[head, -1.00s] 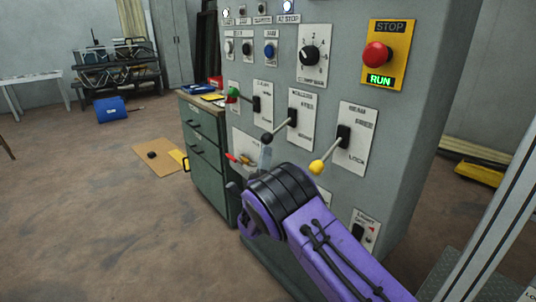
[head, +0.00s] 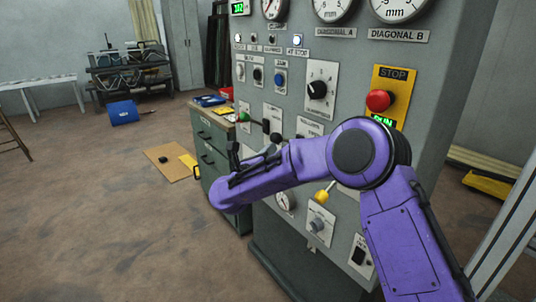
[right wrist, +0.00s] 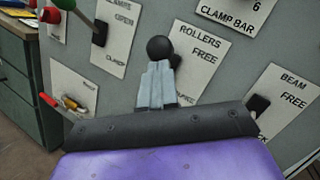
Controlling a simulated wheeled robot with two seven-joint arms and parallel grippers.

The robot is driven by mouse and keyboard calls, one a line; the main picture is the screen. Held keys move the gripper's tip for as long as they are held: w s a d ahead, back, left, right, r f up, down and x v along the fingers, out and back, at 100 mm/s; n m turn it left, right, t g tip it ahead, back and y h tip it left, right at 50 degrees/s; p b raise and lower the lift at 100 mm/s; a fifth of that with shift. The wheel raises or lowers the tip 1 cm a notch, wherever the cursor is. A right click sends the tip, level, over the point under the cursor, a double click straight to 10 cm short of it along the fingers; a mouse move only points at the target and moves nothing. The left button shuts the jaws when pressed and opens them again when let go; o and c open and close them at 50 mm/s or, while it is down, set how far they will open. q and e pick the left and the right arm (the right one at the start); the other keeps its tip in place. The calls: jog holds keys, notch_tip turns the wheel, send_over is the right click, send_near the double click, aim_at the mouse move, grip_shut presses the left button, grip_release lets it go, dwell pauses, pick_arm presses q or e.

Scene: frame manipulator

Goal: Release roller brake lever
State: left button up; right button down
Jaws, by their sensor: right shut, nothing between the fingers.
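The roller lever is the one with the black ball knob (right wrist: 160,48), in front of the "ROLLERS FREE" plate (right wrist: 200,58) on the grey machine panel. In the head view its knob (head: 276,139) shows just above my purple right arm, which hides its plate's lower part. My right gripper (right wrist: 155,68) is shut and empty, its pale fingers pointing up at the underside of the knob. The fingers and knob overlap in the wrist view; I cannot tell whether they touch. The gripper itself is largely hidden in the head view. My left gripper is not in view.
The green-knobbed clamp lever (head: 243,117) is left of the roller lever. The yellow-knobbed beam lever (head: 322,196) is right, just below my arm. A red stop button (head: 378,101) sits higher right.

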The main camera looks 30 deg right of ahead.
jog(key=s+d+f+b+v, duration=0.1)
jog(key=b+v, duration=0.3)
jog(key=v, duration=0.9)
jog(key=shift+f, duration=0.45)
